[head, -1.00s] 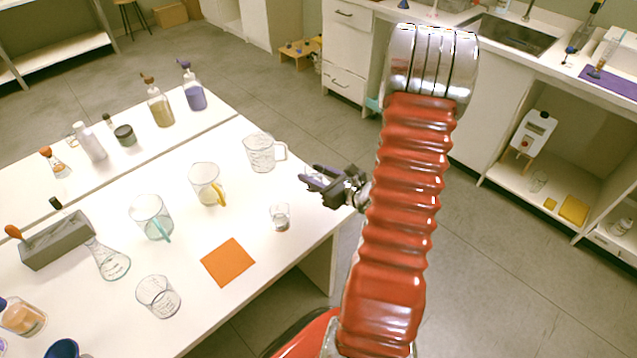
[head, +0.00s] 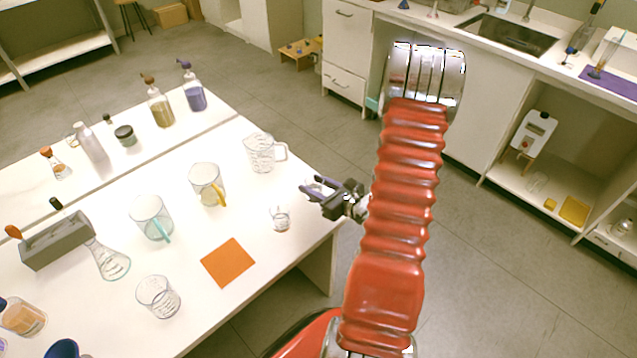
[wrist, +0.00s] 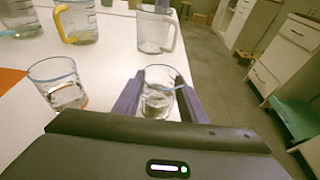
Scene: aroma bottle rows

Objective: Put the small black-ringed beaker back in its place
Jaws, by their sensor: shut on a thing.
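My gripper (head: 312,187) is at the right edge of the white table, its purple fingers pointing left. In the wrist view, its fingers (wrist: 160,90) are shut around a small clear glass beaker (wrist: 159,102) with a bluish rim; it looks upright. I cannot make out a black ring on it. In the head view the held beaker is not clearly visible. A second small clear beaker (head: 280,219) stands on the table just below-left of my gripper; it also shows left of the fingers in the wrist view (wrist: 58,85). An orange square mat (head: 228,262) lies to its lower left.
A clear-handled jug (head: 262,154) stands beyond my gripper. A yellow-handled jug (head: 206,184), a teal-handled jug (head: 150,217), a larger beaker (head: 158,297) and a conical flask (head: 110,262) stand to the left. The white table (head: 300,245) is bare around the second beaker and ends near my gripper.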

